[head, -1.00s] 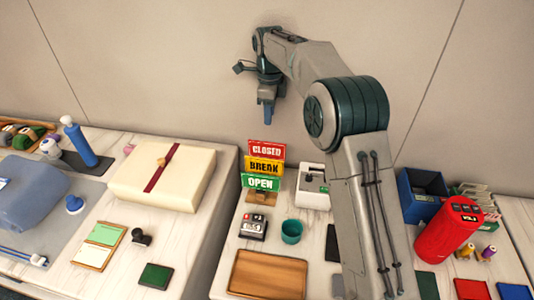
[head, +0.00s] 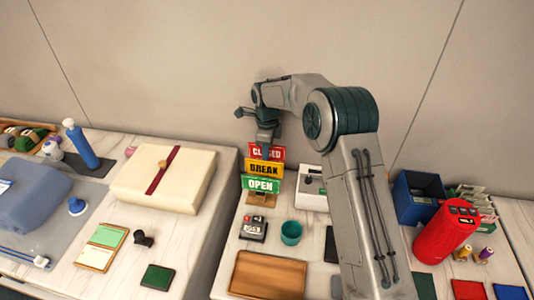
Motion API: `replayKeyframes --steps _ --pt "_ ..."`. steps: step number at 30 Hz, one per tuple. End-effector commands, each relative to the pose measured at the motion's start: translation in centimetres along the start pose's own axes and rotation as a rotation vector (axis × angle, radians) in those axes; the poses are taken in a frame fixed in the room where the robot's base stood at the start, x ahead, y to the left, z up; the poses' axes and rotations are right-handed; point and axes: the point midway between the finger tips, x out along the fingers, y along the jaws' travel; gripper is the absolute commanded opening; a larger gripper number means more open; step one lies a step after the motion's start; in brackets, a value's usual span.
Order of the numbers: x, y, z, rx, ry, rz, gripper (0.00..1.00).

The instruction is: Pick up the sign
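The signs stand in a stack on a small wooden stand (head: 262,199) at the back of the right-hand counter. The red CLOSED sign (head: 277,154) is on top, the yellow BREAK sign (head: 264,169) is in the middle, and the green OPEN sign (head: 261,185) is lowest. My gripper (head: 266,150) points down at the top of the red sign, and its fingertips overlap the sign's upper middle in the head view. I cannot tell whether the fingers touch the sign, straddle it or stand behind or in front of it. The finger opening is too small to make out.
A white box (head: 312,199) stands just right of the signs. A stamp (head: 252,228) and a teal cup (head: 291,232) stand in front, with a wooden tray (head: 268,274) nearer. A cream box with a red ribbon (head: 190,193) lies left, across a gap. The wall is close behind.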

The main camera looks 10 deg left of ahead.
Motion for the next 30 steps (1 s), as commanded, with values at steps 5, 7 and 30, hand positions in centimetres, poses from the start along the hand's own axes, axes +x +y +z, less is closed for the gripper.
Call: replayKeyframes --steps 5,7,30 --pt "0.3 0.0 0.02 0.0 0.0 0.0 0.31" --pt "0.3 0.0 0.02 0.0 0.0 0.0 0.31" --pt "0.75 0.0 0.01 0.0 0.0 -0.001 0.31"
